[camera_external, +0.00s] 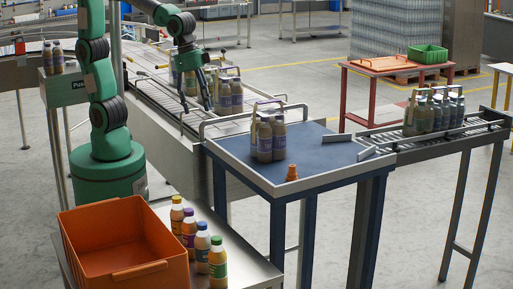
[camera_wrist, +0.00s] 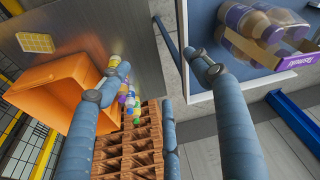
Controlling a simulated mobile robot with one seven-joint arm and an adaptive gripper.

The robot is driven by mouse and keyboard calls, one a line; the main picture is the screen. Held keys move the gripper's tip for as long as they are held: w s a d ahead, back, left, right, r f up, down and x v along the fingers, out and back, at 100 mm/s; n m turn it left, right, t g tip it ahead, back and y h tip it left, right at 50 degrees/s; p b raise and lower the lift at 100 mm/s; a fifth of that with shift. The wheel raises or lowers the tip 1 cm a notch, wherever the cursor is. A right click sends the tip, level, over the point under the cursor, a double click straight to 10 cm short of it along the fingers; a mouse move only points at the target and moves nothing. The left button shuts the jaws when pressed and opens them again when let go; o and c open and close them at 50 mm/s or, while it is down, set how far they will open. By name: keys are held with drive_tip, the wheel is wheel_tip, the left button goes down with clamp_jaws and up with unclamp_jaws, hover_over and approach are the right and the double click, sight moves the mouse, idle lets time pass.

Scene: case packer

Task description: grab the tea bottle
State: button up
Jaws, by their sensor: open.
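My gripper (camera_external: 196,98) is open and empty, raised beside the conveyor at the upper left of the blue table. Its two fingers (camera_wrist: 150,58) spread wide in the wrist view. In the wrist view the row (camera_wrist: 131,102) is small and partly hidden by a finger. I cannot tell which bottle is tea. My gripper is well apart from them.
The orange crate (camera_external: 72,232) looks empty. A bottle carrier (camera_external: 257,140) and a small orange object (camera_external: 292,173) stand on the blue table (camera_external: 325,152). More carriers sit on the conveyor (camera_external: 150,92) and right roller track (camera_external: 435,140).

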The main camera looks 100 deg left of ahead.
drive_tip(key=w+d+f+m+g+p, duration=0.1)
drive_tip(key=w+d+f, duration=0.2)
drive_tip(key=d, duration=0.5)
drive_tip(key=w+d+f+m+g+p, duration=0.1)
drive_tip(key=w+d+f, duration=0.2)
drive_tip(key=d, duration=0.4)
drive_tip(key=m+g+y+p, duration=0.1)
drive_tip(key=p, duration=0.2)
hover_over(188, 209)
drive_tip(key=f, duration=1)
drive_tip(key=shift+w+d+f, duration=0.15)
drive_tip(key=shift+d, duration=0.05)
drive_tip(key=shift+f, duration=0.15)
drive_tip(key=shift+f+b, duration=0.35)
drive_tip(key=shift+f, duration=3.8)
drive_tip(key=shift+a+f, duration=0.1)
drive_tip(key=shift+f, duration=2.5)
drive_tip(key=c, duration=1.5)
